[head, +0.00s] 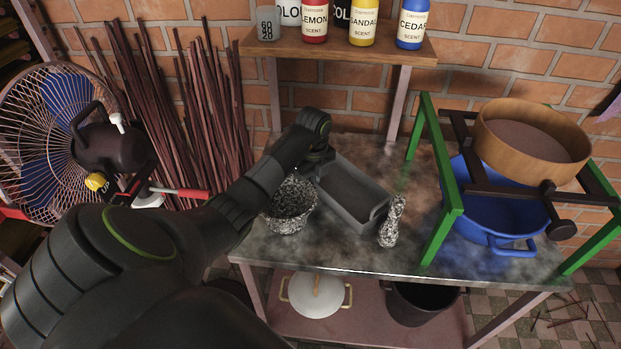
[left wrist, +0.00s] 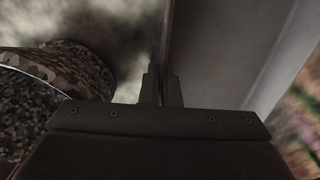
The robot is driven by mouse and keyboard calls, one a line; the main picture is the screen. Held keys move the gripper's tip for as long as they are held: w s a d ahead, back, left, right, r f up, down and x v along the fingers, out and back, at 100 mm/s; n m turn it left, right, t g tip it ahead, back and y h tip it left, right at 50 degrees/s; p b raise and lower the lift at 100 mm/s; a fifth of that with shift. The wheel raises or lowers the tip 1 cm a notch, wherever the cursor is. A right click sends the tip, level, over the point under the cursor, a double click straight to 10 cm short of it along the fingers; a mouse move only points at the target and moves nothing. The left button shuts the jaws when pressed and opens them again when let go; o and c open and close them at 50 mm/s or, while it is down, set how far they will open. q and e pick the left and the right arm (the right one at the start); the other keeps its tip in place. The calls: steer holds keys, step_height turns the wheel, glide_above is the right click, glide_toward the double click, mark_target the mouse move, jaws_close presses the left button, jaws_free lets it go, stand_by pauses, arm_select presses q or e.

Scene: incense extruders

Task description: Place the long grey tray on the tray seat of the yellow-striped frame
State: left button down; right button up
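The long grey tray (head: 352,192) lies on the dark metal table, slanting from upper left to lower right, and looks empty. My left gripper (head: 318,156) is at its far left end. In the left wrist view the fingers (left wrist: 161,88) stand close on either side of the thin tray wall (left wrist: 166,45) and look shut on it. The tray's inside (left wrist: 225,50) shows to the right of the fingers. My arm hides part of the tray's left end. My right gripper is not in view. No yellow-striped frame shows; the only frame in sight is green.
A speckled mortar (head: 290,205) stands just left of the tray, also close in the left wrist view (left wrist: 50,90). The green frame (head: 440,190), with a wooden sieve (head: 530,143) above a blue pot (head: 500,215), occupies the right.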

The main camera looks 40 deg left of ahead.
arm_select(q)
steer(key=shift+d, duration=0.3)
steer(key=c, duration=2.1)
jaws_free()
steer(key=shift+d, duration=0.1)
steer(key=shift+o, duration=2.1)
steer(key=shift+a+f, duration=0.1)
steer(key=shift+a, duration=0.15)
steer(key=shift+d, duration=0.1)
